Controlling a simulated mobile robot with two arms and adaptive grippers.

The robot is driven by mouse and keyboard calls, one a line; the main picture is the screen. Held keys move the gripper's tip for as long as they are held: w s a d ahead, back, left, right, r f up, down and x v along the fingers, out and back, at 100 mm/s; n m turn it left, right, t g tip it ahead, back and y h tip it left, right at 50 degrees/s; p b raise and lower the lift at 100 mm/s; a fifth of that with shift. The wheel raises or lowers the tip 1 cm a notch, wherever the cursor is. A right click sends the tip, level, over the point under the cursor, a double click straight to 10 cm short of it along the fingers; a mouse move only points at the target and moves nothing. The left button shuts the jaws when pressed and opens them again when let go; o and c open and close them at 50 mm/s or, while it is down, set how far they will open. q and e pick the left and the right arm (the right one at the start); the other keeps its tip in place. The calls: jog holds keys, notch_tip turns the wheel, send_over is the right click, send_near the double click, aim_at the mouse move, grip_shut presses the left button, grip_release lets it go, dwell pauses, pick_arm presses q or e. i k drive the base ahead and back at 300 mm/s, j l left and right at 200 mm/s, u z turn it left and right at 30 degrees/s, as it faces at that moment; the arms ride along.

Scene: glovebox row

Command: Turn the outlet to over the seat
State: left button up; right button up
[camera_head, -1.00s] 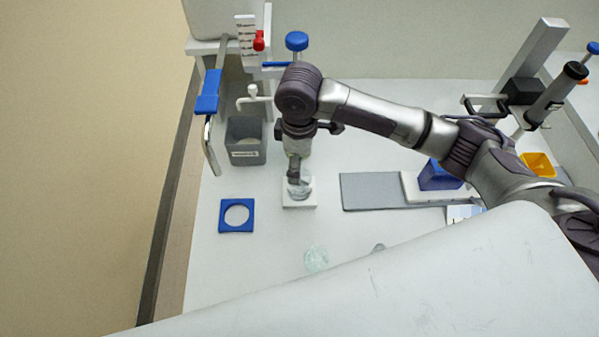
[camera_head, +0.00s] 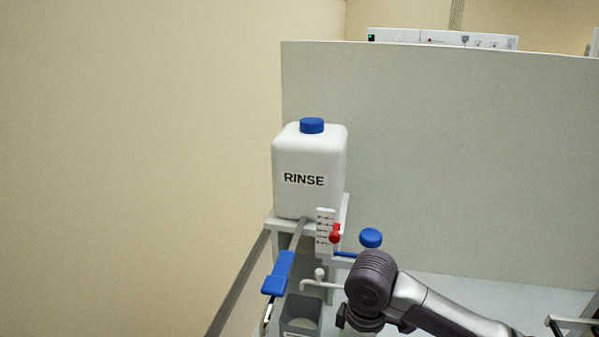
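A bent metal outlet tube (camera_head: 301,229) runs from below the white tank toward the lower left, with a blue sleeve (camera_head: 279,274) along it. Its lower end (camera_head: 268,315) bends down near the bottom edge, left of a grey bin. The seat is not in view now; a blue square ring lay on the bench in the earlier view. My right arm comes in from the right, its wrist right of the outlet and apart from it. The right gripper's fingers are below the picture. My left gripper is not in view.
The white RINSE tank (camera_head: 309,165) with a blue cap stands on a white stand. A marked strip (camera_head: 325,224), red lever (camera_head: 335,234), blue knob (camera_head: 371,238) and white spout (camera_head: 319,283) sit close right of the outlet. A grey bin (camera_head: 301,315) is below; a tall panel (camera_head: 450,160) stands behind.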

aim_at(319, 272)
jog(key=k, duration=1.45)
